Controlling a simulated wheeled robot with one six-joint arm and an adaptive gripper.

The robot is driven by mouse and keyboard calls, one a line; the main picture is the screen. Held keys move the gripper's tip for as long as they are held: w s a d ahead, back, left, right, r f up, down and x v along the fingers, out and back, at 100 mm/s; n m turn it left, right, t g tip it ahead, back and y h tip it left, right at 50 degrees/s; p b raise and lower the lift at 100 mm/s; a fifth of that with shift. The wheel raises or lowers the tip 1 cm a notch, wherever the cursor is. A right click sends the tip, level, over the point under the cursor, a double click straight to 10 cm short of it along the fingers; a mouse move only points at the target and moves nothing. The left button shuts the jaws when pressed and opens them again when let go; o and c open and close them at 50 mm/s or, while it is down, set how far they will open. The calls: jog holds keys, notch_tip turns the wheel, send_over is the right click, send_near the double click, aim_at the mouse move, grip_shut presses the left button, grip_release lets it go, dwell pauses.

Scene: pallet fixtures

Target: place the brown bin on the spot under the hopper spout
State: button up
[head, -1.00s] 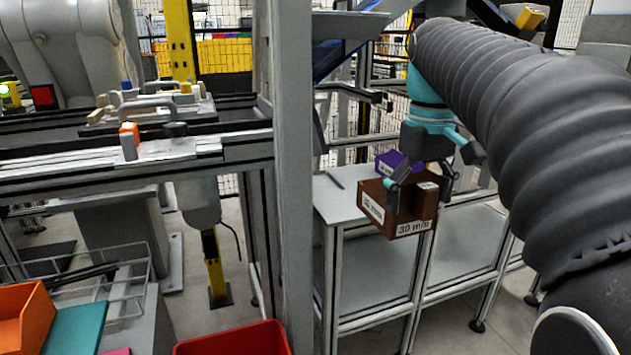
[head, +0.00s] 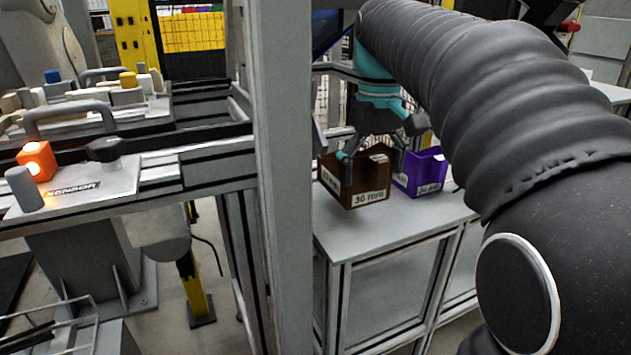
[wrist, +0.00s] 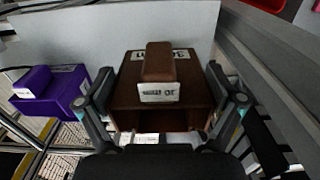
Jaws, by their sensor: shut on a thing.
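The brown bin (head: 352,189), labelled 30 mm, is above or on the grey table to the right of the tall post. I cannot tell whether its base touches the tabletop. My gripper (head: 376,148) is shut on the bin from above. In the wrist view the bin (wrist: 160,92) sits between the two fingers of my gripper (wrist: 162,100). A blue piece (head: 324,32), perhaps part of the hopper, shows behind the post at the top. The spot under the spout cannot be made out.
A purple bin (head: 419,172) stands on the grey table (head: 345,240), close to the brown bin's right. The tall grey post (head: 277,180) rises just left of the table. Bare tabletop lies in front of the bins. A sensor fixture (head: 95,190) is further left.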

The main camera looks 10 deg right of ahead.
aim_at(326, 186)
jog(key=w+a+f, duration=0.2)
jog(key=w, duration=0.1)
jog(key=w+a+f, duration=0.1)
jog(key=shift+w+a, duration=0.3)
jog(key=w+a+f, duration=0.2)
jog(key=shift+w+a+f, duration=0.1)
jog(key=shift+w+f, duration=0.25)
jog(key=shift+w, duration=0.05)
jog(key=shift+b, duration=0.3)
jog(key=o, duration=1.2)
jog(key=shift+f, duration=0.1)
jog(key=shift+o, duration=0.2)
notch_tip(326, 186, up, 12)
jog(key=p, duration=0.3)
